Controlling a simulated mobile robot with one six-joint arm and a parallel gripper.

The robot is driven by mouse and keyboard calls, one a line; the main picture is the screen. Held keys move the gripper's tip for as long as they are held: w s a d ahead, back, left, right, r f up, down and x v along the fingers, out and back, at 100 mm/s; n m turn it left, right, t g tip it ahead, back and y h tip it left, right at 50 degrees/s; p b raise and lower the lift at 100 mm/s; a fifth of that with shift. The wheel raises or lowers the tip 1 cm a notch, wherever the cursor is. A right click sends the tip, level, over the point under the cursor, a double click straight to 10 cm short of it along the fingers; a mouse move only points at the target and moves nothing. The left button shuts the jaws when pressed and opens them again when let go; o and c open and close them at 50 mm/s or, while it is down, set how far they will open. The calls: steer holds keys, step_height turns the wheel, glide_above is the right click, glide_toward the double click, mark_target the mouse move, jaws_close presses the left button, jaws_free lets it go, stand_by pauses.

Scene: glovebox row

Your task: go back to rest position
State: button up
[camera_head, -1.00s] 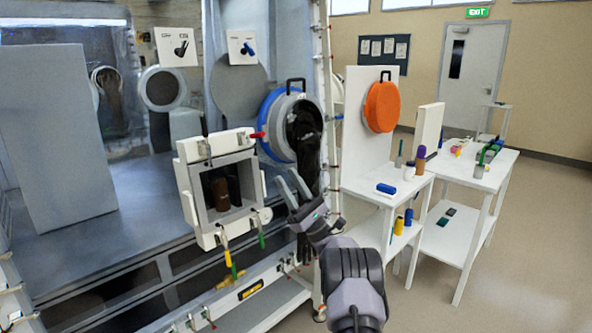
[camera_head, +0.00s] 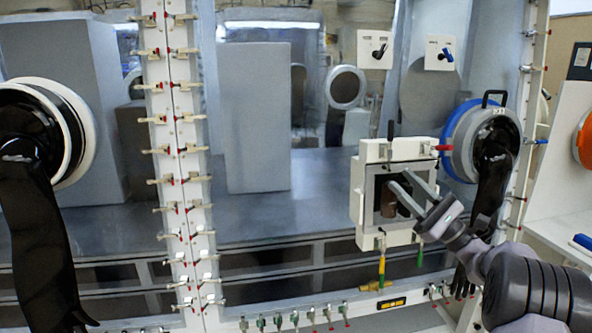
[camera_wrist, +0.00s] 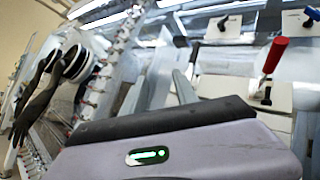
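My gripper (camera_head: 412,192) is at the right of the head view, in front of the white square port box (camera_head: 368,222) on the glovebox front. Its two grey fingers point up and left, stand apart, and show nothing between them. They overlap the box opening in the picture; I cannot tell how close they are. A brown cylinder (camera_head: 388,200) inside the box is partly hidden behind the fingers. In the wrist view the fingers (camera_wrist: 183,87) show beyond my grey wrist housing, near a red-handled lever (camera_wrist: 272,58).
Black gloves hang from round ports at the left (camera_head: 38,240) and right (camera_head: 492,180). A clamp-lined white post (camera_head: 182,150) stands between them. Yellow and green handles (camera_head: 382,268) hang below the box. A white shelf (camera_head: 570,235) with a blue item (camera_head: 583,241) is at the right edge.

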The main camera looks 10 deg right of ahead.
steer(key=s+a+n+g+h, duration=0.15)
steer(key=s+a+g, duration=0.25)
steer(key=a, duration=0.4)
steer(key=s+a+f+n+g+h, duration=0.1)
steer(key=s+a+n+g, duration=0.3)
steer(key=a, duration=0.5)
steer(key=s+a+n+g+h, duration=0.1)
steer(key=s+a+n+g, duration=0.1)
steer(key=s+a+g, duration=0.45)
steer(key=s+a+f+n+t+h, duration=0.1)
steer(key=s+a+f+n+h, duration=0.1)
steer(key=s+a+f+h, duration=0.25)
steer(key=s+d+f+n+t+h, duration=0.1)
steer(key=s+d+f+n+h, duration=0.2)
steer(key=s, duration=0.6)
steer(key=s+d+f+n+t+h, duration=0.1)
steer(key=s+d+f+n+h, duration=0.2)
steer(key=s, duration=0.6)
step_height(320, 180, down, 3)
steer(key=shift+s+f+h, duration=0.1)
steer(key=shift+s+h, duration=0.05)
steer(key=shift+h, duration=0.95)
